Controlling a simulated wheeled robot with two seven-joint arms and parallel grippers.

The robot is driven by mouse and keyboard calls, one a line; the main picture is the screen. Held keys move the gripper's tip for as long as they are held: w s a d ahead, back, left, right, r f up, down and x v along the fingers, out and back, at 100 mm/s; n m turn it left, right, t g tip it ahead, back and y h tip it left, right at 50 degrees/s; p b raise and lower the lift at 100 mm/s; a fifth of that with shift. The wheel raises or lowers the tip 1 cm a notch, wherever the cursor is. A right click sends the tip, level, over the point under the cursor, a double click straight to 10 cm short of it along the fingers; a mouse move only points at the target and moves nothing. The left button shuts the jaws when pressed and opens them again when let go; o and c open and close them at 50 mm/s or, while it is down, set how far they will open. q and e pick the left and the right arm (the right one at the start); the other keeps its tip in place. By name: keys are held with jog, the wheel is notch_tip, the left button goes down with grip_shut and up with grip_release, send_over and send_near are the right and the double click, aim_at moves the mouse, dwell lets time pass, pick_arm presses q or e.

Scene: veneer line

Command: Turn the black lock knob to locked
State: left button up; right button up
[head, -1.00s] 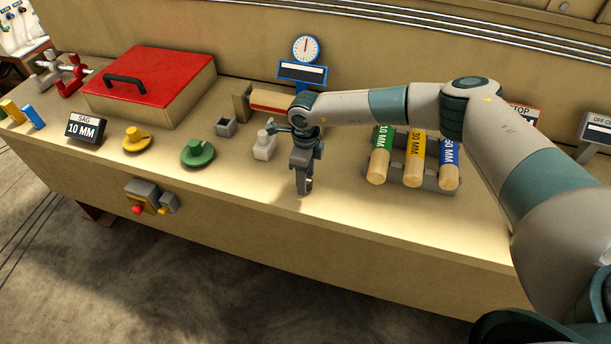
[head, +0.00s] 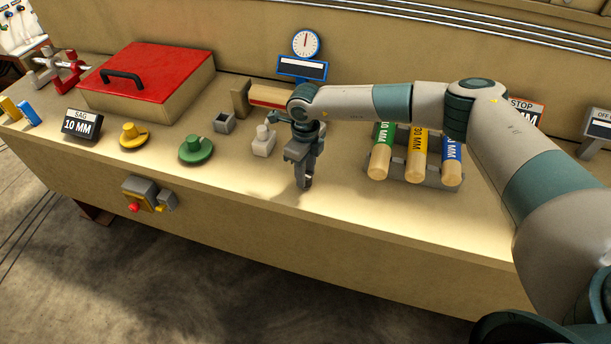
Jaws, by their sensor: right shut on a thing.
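My right gripper (head: 305,184) points down at the bench top, right of the small white block with a rounded top (head: 263,141). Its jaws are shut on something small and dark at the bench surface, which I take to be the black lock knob. The fingers hide most of it, so I cannot read which way it is turned. My left gripper is not in view.
Three labelled rollers in a grey rack (head: 398,167) lie right of the gripper. A dial gauge (head: 306,43) stands behind.

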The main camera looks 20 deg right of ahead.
jog(key=m+b, duration=0.3)
jog(key=shift+f+m, duration=0.15)
jog(key=shift+m, duration=0.15)
jog(key=m+b, duration=0.3)
jog(key=m, duration=0.1)
jog(key=shift+m, duration=0.3)
jog(key=m+b, duration=0.3)
jog(key=shift+m, duration=0.3)
jog(key=shift+r+m+b, duration=0.25)
jog(key=shift+m+b, duration=0.55)
jog(key=shift+m, duration=0.9)
jog(key=shift+w, duration=0.1)
jog(key=o, duration=1.1)
jog(key=shift+c, duration=0.2)
